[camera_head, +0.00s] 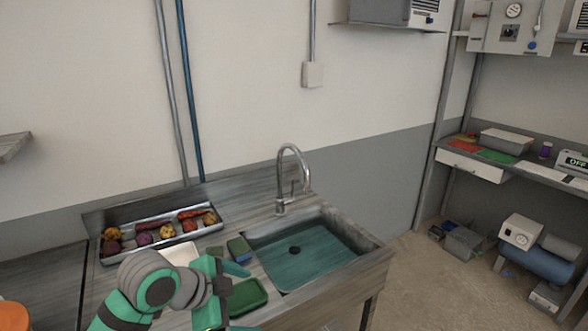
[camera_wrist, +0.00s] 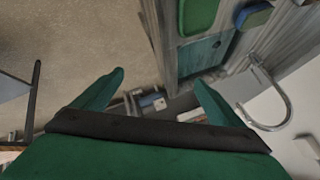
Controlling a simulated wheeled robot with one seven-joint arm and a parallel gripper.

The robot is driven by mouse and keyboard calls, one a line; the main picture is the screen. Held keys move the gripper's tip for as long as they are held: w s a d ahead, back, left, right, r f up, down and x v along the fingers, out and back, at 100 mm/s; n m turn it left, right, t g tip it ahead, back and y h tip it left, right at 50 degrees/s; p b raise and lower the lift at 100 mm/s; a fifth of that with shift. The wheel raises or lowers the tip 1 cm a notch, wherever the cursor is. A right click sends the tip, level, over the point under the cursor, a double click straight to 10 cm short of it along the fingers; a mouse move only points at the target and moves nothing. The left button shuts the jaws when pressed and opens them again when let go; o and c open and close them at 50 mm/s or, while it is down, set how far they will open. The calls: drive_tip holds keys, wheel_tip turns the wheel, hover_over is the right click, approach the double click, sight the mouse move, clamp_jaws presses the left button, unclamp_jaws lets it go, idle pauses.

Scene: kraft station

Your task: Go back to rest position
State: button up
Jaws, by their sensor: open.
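My gripper (camera_head: 232,268) is at the lower left in the head view, above the counter just left of the sink. In the wrist view my gripper (camera_wrist: 160,88) shows two green fingers spread wide with nothing between them. My arm comes up from the bottom edge and hides part of the counter.
The sink (camera_head: 345,276) with its curved tap (camera_head: 291,172) lies right of my gripper. A green tray (camera_head: 246,297) and sponges (camera_head: 239,249) are close by. A metal tray (camera_head: 122,229) of vegetables stands behind. A shelving unit (camera_head: 490,171) is at the right, with open floor (camera_head: 425,290) before it.

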drive_tip(key=w+d+n+t+h, duration=0.2)
drive_tip(key=d+n+t, duration=0.4)
drive_tip(key=d, duration=0.2)
drive_tip(key=w+d+n+t+h, duration=0.1)
drive_tip(key=w+d+n+t, duration=0.3)
drive_tip(key=d, duration=0.5)
drive_tip(key=s+a+f+n+t+y, duration=0.1)
drive_tip(key=s+f+n+y, duration=0.8)
drive_tip(key=s+f, duration=1)
drive_tip(key=s+a+f+m, duration=0.1)
drive_tip(key=s+a, duration=0.1)
drive_tip(key=s, duration=1)
drive_tip(key=s+a+f+m+g, duration=0.1)
drive_tip(key=s+a+m, duration=0.1)
drive_tip(key=s, duration=0.9)
drive_tip(key=shift+s+a+f+g+h, duration=0.3)
drive_tip(key=shift+s+a+f, duration=0.05)
drive_tip(key=shift+a, duration=0.25)
